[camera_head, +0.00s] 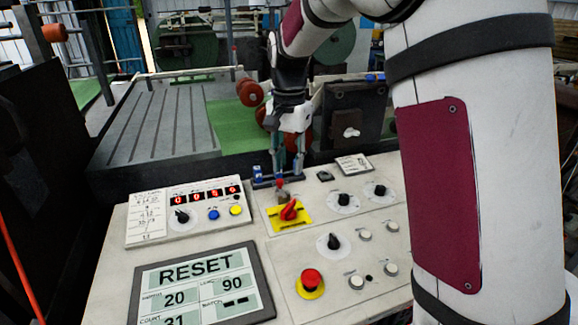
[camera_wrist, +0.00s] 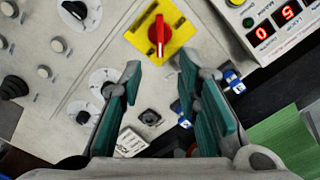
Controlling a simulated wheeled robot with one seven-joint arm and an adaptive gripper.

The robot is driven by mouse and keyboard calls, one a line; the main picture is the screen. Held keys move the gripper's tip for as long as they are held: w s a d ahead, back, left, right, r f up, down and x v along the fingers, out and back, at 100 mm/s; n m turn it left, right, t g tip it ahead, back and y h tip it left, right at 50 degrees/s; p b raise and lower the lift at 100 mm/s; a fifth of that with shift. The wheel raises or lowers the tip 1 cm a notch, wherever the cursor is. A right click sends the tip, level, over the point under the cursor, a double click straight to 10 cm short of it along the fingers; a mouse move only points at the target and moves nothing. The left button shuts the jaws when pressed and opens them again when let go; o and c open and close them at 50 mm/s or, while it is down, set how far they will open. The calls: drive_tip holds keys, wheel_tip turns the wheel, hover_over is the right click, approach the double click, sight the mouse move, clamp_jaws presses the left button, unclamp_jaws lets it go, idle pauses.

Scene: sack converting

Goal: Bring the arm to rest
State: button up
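My gripper (camera_wrist: 158,92) is over the back of the control panel (camera_head: 331,266), with its teal fingers spread apart and nothing between them in the wrist view. It also shows in the head view (camera_head: 288,170), pointing down from my bent arm. Just in front of it is a red rotary switch (camera_head: 290,211) on a yellow plate; in the wrist view the switch (camera_wrist: 159,34) lies beyond the fingertips, apart from them. Whether any finger touches the panel is hard to tell.
A display (camera_head: 203,285) reads RESET. A counter box (camera_head: 190,212) with red digits stands at left, and a red mushroom button (camera_head: 311,279) sits at front. Black knobs (camera_head: 344,198) are at right. Behind are a dark slatted bed (camera_head: 160,120) and red rollers (camera_head: 250,93).

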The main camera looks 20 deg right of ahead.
idle(0.3)
drive_tip(key=s+r+n+t, duration=0.1)
drive_tip(key=s+r+n, duration=0.1)
drive_tip(key=s+r, duration=0.35)
drive_tip(key=s+r+n+t, duration=0.1)
drive_tip(key=s+r+n, duration=0.15)
drive_tip(key=s, duration=0.65)
drive_tip(key=s+f+n+t, duration=0.2)
drive_tip(key=s+n, duration=0.2)
drive_tip(key=s, duration=1)
drive_tip(key=shift+s+f+n+t, duration=0.15)
drive_tip(key=shift+s+n+t, duration=0.2)
drive_tip(key=shift+s+t, duration=0.05)
drive_tip(key=shift+a, duration=0.1)
